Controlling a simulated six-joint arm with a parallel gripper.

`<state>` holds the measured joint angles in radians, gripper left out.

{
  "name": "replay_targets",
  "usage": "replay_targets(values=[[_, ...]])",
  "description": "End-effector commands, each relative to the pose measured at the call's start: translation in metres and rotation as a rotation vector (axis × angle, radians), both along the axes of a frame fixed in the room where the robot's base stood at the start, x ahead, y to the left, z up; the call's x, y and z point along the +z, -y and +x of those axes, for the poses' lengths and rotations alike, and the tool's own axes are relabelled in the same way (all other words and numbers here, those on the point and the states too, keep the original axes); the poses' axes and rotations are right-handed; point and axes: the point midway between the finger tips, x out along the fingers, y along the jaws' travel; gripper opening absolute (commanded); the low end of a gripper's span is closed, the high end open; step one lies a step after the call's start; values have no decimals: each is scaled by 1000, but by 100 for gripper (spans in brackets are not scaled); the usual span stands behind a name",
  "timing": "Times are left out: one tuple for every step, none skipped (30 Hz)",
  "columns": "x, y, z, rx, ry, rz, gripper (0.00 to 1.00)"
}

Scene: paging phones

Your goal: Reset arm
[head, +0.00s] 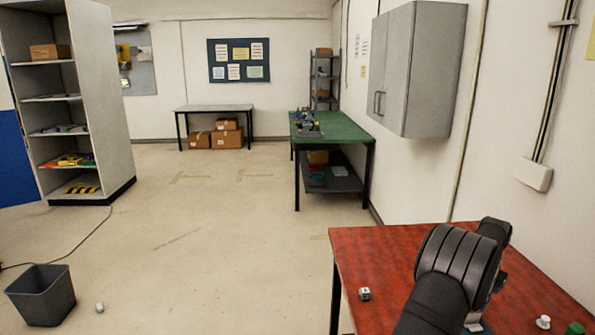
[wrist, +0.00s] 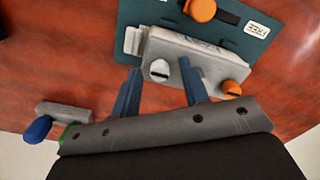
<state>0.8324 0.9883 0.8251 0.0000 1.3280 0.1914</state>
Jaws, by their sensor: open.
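My gripper (wrist: 160,67) shows in the wrist view with its two dark blue fingers apart. A grey box-shaped device (wrist: 185,48) with a white knob and an orange knob lies at the fingertips. The white knob shows between the fingers, and the orange knob lies right of the right finger. I cannot tell whether the fingers touch the device. A teal plate (wrist: 258,52) with an orange knob and a white label lies beside and behind it. In the head view my black arm hangs over the red table (head: 380,250), and the fingers are hidden.
A grey piece with a blue knob (wrist: 38,129) lies at the left in the wrist view. A small grey cube (head: 364,293) sits near the table's left edge. A white knob (head: 543,322) and a green one (head: 575,328) show at the lower right. A wall cabinet (head: 425,70) hangs beyond.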

Motion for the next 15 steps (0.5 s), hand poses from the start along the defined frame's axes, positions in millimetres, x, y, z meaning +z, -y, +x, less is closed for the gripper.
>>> replay_targets(values=[[0, 0, 0, 37, 0, 0, 41], [0, 0, 0, 62, 0, 0, 41], [0, 0, 0, 94, 0, 0, 41], [0, 0, 0, 118, 0, 0, 41], [0, 0, 0, 141, 0, 0, 41], [0, 0, 0, 173, 0, 0, 41], [0, 0, 0, 197, 0, 0, 41], [0, 0, 0, 222, 0, 0, 41], [0, 0, 0, 254, 0, 0, 41], [0, 0, 0, 278, 0, 0, 41], [0, 0, 0, 302, 0, 0, 41], [0, 0, 0, 334, 0, 0, 41], [0, 0, 0, 357, 0, 0, 41], [0, 0, 0, 381, 0, 0, 41], [0, 0, 0, 413, 0, 0, 41]])
